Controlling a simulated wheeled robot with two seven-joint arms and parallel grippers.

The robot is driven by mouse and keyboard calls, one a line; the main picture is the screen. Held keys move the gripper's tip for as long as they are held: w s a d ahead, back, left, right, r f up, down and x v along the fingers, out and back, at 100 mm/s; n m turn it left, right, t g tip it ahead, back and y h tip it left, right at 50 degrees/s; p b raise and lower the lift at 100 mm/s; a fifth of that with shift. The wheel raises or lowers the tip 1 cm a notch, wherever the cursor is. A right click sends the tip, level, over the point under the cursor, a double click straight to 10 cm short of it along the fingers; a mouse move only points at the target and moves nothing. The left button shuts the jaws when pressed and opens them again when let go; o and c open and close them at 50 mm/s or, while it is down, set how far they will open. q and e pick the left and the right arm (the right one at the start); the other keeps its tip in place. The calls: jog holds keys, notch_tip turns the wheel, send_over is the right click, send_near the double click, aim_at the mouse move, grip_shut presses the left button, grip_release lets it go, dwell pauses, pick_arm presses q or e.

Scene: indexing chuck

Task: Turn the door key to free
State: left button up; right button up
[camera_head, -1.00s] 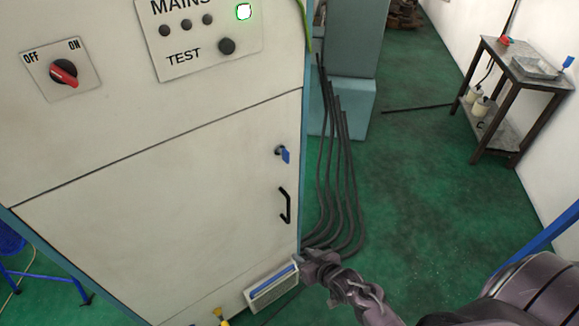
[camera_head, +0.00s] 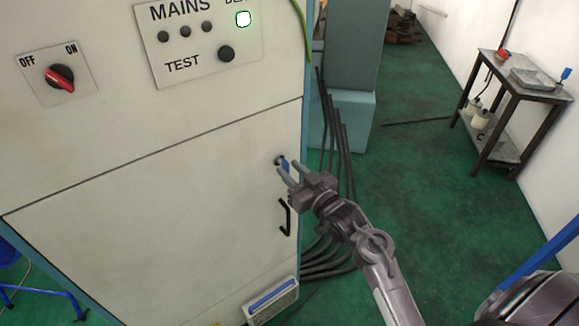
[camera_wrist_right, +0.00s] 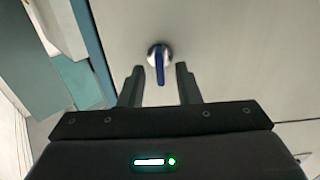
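The door key (camera_head: 285,164) has a blue head and sits in a round metal lock on the cabinet door (camera_head: 150,230), near its right edge. In the right wrist view the blue key (camera_wrist_right: 159,70) hangs straight down from the lock. My right gripper (camera_head: 288,173) is open, its fingers pointing at the door close to the key. In the wrist view the right gripper (camera_wrist_right: 159,82) has one finger on each side of the key, with gaps on both sides. My left gripper is not in view.
A black door handle (camera_head: 285,217) is just below the key. Dark cables (camera_head: 335,140) run down beside the cabinet. A red OFF/ON switch (camera_head: 60,77) and a test panel (camera_head: 200,45) are above the door. A side table (camera_head: 520,85) stands at the right.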

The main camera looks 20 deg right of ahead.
jog(key=shift+w+a, duration=0.15)
jog(key=shift+w, duration=0.4)
grip_shut()
